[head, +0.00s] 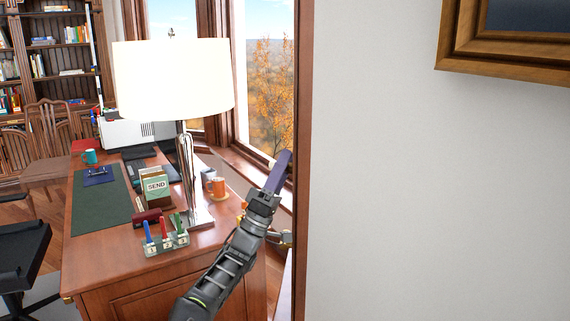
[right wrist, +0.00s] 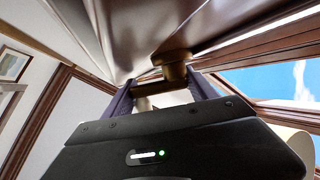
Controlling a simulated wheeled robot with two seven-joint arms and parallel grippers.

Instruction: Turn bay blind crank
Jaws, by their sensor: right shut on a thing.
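The brass bay blind crank (right wrist: 175,70) shows in the right wrist view, with a round hub and an arm running across between my fingers. My right gripper (right wrist: 162,97) is shut on the crank, one finger on each side of its handle, which is partly hidden by the gripper body. In the head view my right gripper (head: 279,172) is at the window's right frame, beyond the desk. Small brass parts (head: 283,239) show beside my wrist there; most of the crank is hidden behind my arm. My left gripper is not in view.
A wooden desk (head: 110,262) stands left of my right arm. A white wall (head: 400,180) with a framed picture (head: 505,70) is at right.

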